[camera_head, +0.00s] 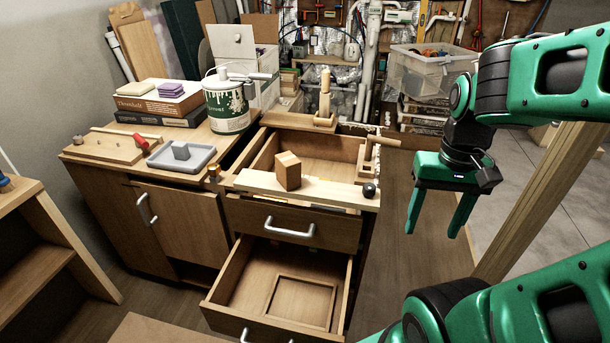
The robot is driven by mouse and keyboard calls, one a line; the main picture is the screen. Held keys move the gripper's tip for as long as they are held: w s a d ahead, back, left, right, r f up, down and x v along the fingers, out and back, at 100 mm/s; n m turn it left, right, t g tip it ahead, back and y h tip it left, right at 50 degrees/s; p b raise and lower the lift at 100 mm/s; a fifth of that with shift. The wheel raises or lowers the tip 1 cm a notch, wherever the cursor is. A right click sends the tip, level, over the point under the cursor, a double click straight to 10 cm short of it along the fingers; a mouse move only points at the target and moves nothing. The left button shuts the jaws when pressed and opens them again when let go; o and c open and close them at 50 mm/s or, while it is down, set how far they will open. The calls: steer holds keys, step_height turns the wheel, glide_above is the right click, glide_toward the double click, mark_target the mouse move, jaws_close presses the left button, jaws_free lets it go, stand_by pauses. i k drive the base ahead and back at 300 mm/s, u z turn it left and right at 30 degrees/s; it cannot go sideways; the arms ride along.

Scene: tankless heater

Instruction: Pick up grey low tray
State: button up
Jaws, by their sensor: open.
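The grey low tray (163,158) lies flat on the left part of the wooden cabinet top, near its front edge. A small grey block (181,150) sits in it. My gripper (434,228) hangs at the right, its two green fingers pointing down, open and empty. It is well to the right of the tray, beyond the cabinet, and touches nothing that I can see.
A red-headed tool (141,142) lies left of the tray on a board (105,148). A paint can (227,112) and stacked books (158,103) stand behind. An upper drawer and a lower drawer (240,285) are pulled out; a wooden block (288,171) rests on a plank.

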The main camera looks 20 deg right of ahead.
mark_target(182, 156)
steer(key=u, duration=1.85)
steer(key=i, duration=2.9)
steer(key=z, duration=0.55)
